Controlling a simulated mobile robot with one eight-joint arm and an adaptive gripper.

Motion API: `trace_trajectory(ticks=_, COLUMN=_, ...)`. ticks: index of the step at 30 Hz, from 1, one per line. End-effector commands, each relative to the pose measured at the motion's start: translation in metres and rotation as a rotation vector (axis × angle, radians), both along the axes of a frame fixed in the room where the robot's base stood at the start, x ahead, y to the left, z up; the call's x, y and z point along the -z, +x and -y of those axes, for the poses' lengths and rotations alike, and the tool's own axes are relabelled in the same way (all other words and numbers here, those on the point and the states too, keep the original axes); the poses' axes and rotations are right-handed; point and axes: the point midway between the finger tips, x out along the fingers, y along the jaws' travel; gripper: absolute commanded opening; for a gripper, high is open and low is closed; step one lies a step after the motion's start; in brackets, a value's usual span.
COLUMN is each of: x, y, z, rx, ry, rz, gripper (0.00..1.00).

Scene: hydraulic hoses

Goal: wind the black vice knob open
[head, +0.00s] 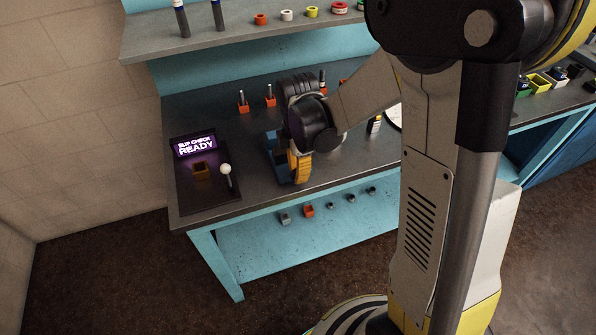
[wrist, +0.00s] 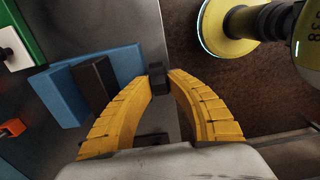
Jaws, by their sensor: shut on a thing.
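The black vice knob (wrist: 157,79) sits between the tips of my yellow-fingered gripper (wrist: 159,78) in the wrist view, with the fingers closed on it. The blue vice (wrist: 63,97) lies to the left of the knob, with a dark jaw block (wrist: 95,82) on it. In the head view, part of the blue vice (head: 274,153) shows at the bench's front edge. My gripper (head: 299,168) reaches down there, and my own wrist and fingers hide the knob. I cannot tell how wide the vice jaws stand.
The slip check panel (head: 195,146) reads "READY"; a white-knobbed lever (head: 226,172) stands beside it, left of my gripper. Orange holders (head: 270,98) with upright pins stand behind on the bench (head: 208,110). A shelf (head: 160,38) overhangs the back. Small fittings line the lower shelf (head: 250,250).

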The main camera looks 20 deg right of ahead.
Motion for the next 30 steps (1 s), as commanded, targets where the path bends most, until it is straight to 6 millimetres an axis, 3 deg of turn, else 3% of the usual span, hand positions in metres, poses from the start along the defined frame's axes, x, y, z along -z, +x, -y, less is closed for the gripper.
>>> trace_trajectory(ticks=11, x=0.002, y=0.000, z=-0.003, rx=-0.004, ry=-0.106, rz=-0.001, gripper=0.00)
trace_trajectory(ticks=30, x=0.011, y=0.000, z=-0.011, rx=-0.001, ry=-0.663, rz=0.001, gripper=0.00)
